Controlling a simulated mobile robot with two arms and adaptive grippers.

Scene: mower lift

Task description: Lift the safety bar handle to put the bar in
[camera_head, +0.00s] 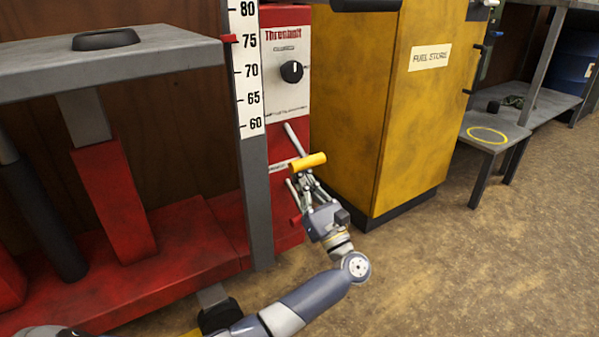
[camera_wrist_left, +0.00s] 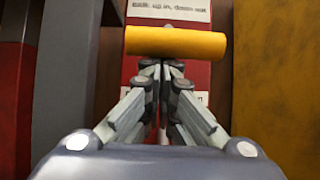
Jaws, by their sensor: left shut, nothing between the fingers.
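The safety bar handle (camera_head: 308,161) is a yellow cylinder on a grey lever that slants up and left, at the front of the red lift column. In the left wrist view the yellow handle (camera_wrist_left: 176,42) lies level across the upper middle. My left gripper (camera_head: 300,183) is just below the handle, its fingers pointing up toward it. The fingers (camera_wrist_left: 161,72) are shut with nothing between them, their tips just under the handle in the picture. I cannot tell whether they touch it. My right gripper is not in view.
A height scale (camera_head: 246,70) marked 60 to 80 stands left of the red column, with a red pointer near 75. A black knob (camera_head: 291,71) sits above the handle. A yellow fuel cabinet (camera_head: 405,120) stands close on the right. Open floor (camera_head: 480,270) lies at lower right.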

